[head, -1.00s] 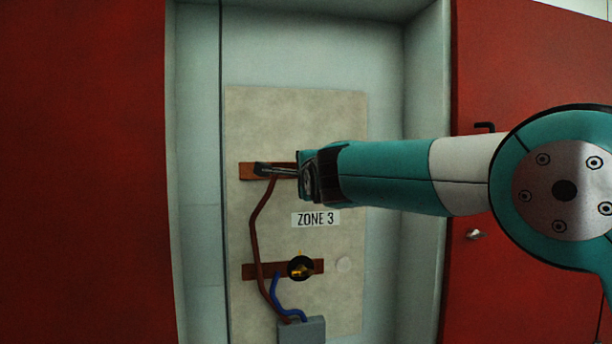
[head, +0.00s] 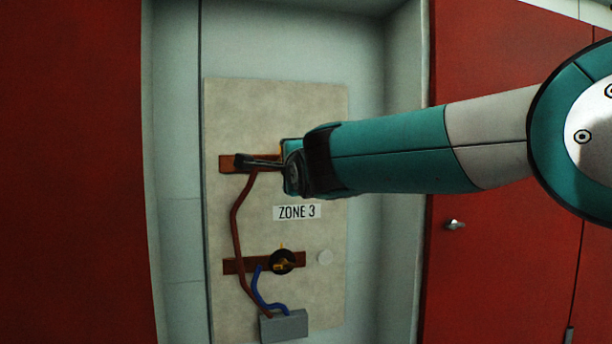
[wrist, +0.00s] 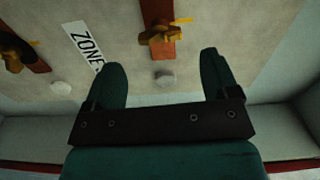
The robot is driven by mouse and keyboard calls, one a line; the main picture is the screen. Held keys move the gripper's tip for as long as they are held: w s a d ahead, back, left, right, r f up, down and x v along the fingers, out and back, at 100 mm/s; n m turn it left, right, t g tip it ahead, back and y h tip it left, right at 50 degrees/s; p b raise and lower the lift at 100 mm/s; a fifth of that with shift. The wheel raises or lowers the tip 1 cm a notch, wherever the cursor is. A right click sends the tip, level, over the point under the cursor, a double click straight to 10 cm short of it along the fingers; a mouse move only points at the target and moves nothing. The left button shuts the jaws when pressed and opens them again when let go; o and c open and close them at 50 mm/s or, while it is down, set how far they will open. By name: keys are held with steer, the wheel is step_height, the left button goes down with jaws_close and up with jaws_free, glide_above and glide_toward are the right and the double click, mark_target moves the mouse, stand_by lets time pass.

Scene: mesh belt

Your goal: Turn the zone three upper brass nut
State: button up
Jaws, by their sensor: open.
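The upper brass nut (wrist: 160,34) shows in the wrist view on a copper bar (wrist: 165,10), with a yellow mark (wrist: 183,20) beside it. My gripper (wrist: 162,70) is open and empty; the nut lies beyond its fingertips, roughly in line with the gap between them. In the head view my gripper (head: 290,168) is in front of the upper copper bar (head: 227,164) and hides most or all of the upper nut. The ZONE 3 label (head: 297,212) is below it. The lower brass nut (head: 282,263) sits on a dark round base.
A red cable (head: 236,220) and a blue cable (head: 258,290) run to a grey box (head: 284,325). White round discs sit beside the upper nut (wrist: 165,77) and lower nut (head: 325,257). The panel is recessed between red cabinet doors (head: 75,170) (head: 500,240), with grey side walls.

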steer(key=b+v, duration=0.2)
steer(key=v, duration=1.1)
steer(key=s+d+f+n+g, duration=0.3)
steer(key=d+f+n+g, duration=0.2)
steer(key=f, duration=0.4)
steer(key=s+d+f+n+g, duration=0.35)
steer(key=s+f+n, duration=0.2)
steer(key=s, duration=0.25)
steer(key=s+d+f+n+g, duration=0.3)
steer(key=s+f+n+g, duration=0.1)
steer(key=s+f, duration=0.25)
steer(key=s+d+f+n+g, duration=0.3)
steer(key=s+f+n+g, duration=0.15)
steer(key=s, duration=0.45)
step_height(320, 180, up, 18)
steer(key=s+n+p, duration=0.1)
steer(key=n+p, duration=0.1)
steer(key=p, duration=1.6)
steer(key=shift+s+d+r+h+p, duration=0.2)
steer(key=shift+s+h+p, duration=0.1)
steer(key=shift+h+p, duration=0.1)
